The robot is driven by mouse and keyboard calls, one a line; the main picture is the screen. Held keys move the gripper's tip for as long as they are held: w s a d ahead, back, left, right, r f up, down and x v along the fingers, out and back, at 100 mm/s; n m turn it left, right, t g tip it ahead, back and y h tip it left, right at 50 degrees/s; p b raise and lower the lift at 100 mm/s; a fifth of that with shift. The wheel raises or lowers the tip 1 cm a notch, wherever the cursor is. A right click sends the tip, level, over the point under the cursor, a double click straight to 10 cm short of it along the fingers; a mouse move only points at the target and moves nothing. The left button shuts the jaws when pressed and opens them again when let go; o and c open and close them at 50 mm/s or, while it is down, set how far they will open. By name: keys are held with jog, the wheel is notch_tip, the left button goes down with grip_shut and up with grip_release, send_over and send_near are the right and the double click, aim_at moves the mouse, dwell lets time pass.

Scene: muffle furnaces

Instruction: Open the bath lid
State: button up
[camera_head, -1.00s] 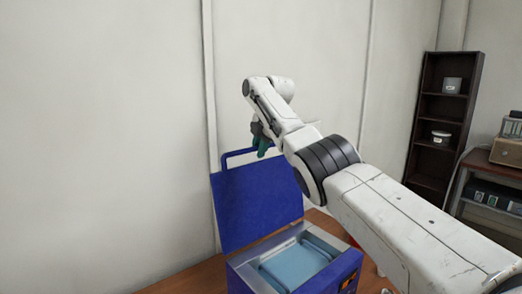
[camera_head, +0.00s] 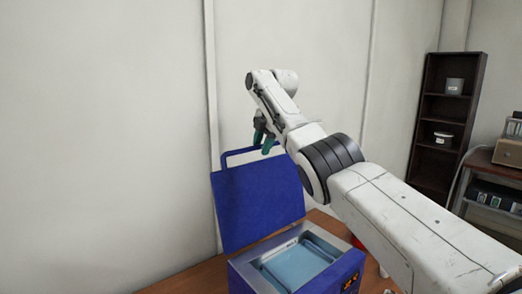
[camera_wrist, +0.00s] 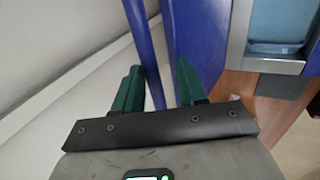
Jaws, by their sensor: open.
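The blue bath lid (camera_head: 258,208) stands raised, nearly upright, at the back of the bath (camera_head: 300,265), whose light blue basin is uncovered. The lid's handle (camera_head: 236,152) is a blue bar along its top edge. My gripper (camera_head: 264,142) is at the right part of the handle, with its green fingers parted. In the wrist view the fingers of my gripper (camera_wrist: 158,82) are open, with the handle (camera_wrist: 146,50) running between them and a gap beside it. The lid (camera_wrist: 200,40) and bath (camera_wrist: 278,55) also show there.
The bath stands on a brown wooden table (camera_head: 190,278) close to a pale wall (camera_head: 100,130). A dark shelf (camera_head: 440,110) with small containers stands at the right. A side table with equipment (camera_head: 508,150) is at the far right.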

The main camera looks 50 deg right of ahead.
jog(key=b+v, duration=0.1)
jog(key=v, duration=0.8)
jog(key=shift+f, duration=0.1)
dwell(0.3)
